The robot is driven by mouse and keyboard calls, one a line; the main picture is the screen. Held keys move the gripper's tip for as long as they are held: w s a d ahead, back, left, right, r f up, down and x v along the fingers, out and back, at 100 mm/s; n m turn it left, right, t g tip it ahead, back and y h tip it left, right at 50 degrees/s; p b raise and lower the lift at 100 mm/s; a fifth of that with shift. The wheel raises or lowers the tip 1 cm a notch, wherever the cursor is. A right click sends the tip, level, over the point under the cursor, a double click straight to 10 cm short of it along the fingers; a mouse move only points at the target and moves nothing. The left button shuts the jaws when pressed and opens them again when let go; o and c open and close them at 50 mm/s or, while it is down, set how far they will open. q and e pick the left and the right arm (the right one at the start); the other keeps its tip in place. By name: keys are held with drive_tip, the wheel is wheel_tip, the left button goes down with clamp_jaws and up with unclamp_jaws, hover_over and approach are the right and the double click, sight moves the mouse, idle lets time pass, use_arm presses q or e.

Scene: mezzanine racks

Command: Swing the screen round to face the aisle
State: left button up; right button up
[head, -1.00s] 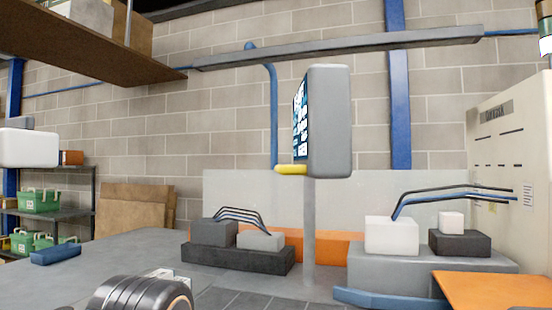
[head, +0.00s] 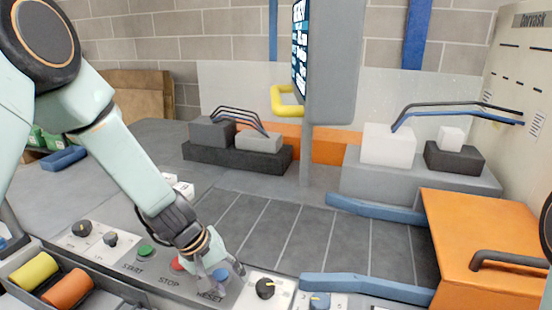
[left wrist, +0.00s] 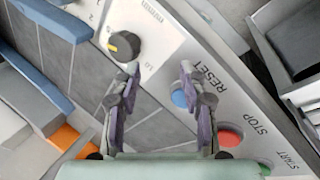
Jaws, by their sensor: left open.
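The screen (head: 338,60) stands on a grey post (head: 306,160) in the head view, its top cut off by the frame. Its grey back and side face me, and its lit display (head: 299,50) is turned to the left, seen nearly edge-on. A yellow handle (head: 285,107) sticks out below the display. My left gripper (head: 216,280) is well below and in front of the screen, over the control panel by the RESET button. In the left wrist view my left gripper (left wrist: 160,72) is open, with nothing between its fingers. My right gripper is not in view.
The control panel (head: 120,262) has green, red and blue buttons and several knobs. A grey slatted bed (head: 300,230) lies beyond it, with blue rails. An orange cabinet (head: 480,240) with a dark handle stands at right. Grey blocks with cables (head: 235,150) sit beside the post.

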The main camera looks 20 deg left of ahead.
use_arm(q)
drive_tip(key=w+r+n+t+h, duration=0.1)
drive_tip(key=w+r+t+h, duration=0.2)
drive_tip(key=w+r, duration=0.8)
drive_tip(key=t+h, duration=0.5)
approach(277, 94)
drive_tip(key=w+d+f, duration=0.1)
drive_tip(key=w, duration=0.1)
drive_tip(key=shift+m, duration=0.4)
drive_tip(key=x, duration=0.4)
drive_tip(key=p+x, duration=0.1)
drive_tip(key=x, duration=0.2)
drive_tip(key=shift+s+d+f, duration=0.2)
drive_tip(key=shift+s+d, duration=0.1)
drive_tip(key=shift+d, duration=0.05)
drive_tip(key=shift+w+d+f, duration=0.2)
drive_tip(key=shift+w+d, duration=0.1)
drive_tip(key=shift+w, duration=0.15)
drive_tip(key=shift+s+r, duration=0.1)
drive_tip(key=shift+s, duration=0.05)
drive_tip(key=c, duration=0.5)
clamp_jaws()
